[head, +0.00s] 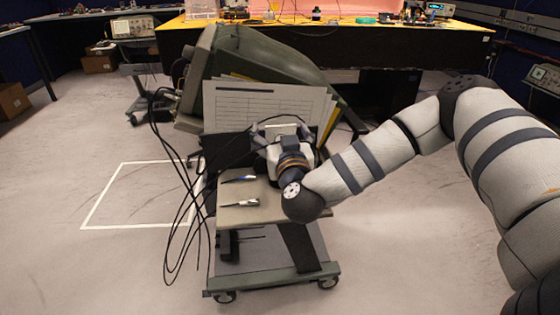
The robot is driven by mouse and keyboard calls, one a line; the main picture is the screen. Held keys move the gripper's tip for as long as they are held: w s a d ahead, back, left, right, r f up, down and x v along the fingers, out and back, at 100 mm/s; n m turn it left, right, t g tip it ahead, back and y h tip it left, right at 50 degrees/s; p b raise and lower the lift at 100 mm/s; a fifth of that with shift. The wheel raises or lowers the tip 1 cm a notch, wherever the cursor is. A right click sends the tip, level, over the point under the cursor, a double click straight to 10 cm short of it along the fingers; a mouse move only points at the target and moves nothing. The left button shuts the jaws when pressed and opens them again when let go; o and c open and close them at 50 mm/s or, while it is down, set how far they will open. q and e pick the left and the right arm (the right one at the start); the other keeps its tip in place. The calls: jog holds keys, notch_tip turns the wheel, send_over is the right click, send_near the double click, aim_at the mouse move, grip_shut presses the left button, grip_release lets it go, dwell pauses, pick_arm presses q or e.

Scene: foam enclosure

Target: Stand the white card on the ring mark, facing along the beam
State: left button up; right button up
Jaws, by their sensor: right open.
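My right gripper (280,131) reaches over the cart's shelf from the right, its fingers apart and pointing away from me. A small pale upright patch (281,128) shows between its fingers and may be the white card; I cannot tell whether they touch it. A large white printed sheet (262,101) with a table on it stands upright just behind the gripper. I cannot make out the ring mark or the beam. My left gripper is out of view.
The wheeled cart (250,213) carries a bulky dark green machine (262,55). Two small pen-like tools (240,203) lie on its shelf. Black cables (178,215) hang at its left. A white taped outline (120,227) marks clear floor. A long bench (330,45) stands behind.

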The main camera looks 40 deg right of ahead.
grip_shut()
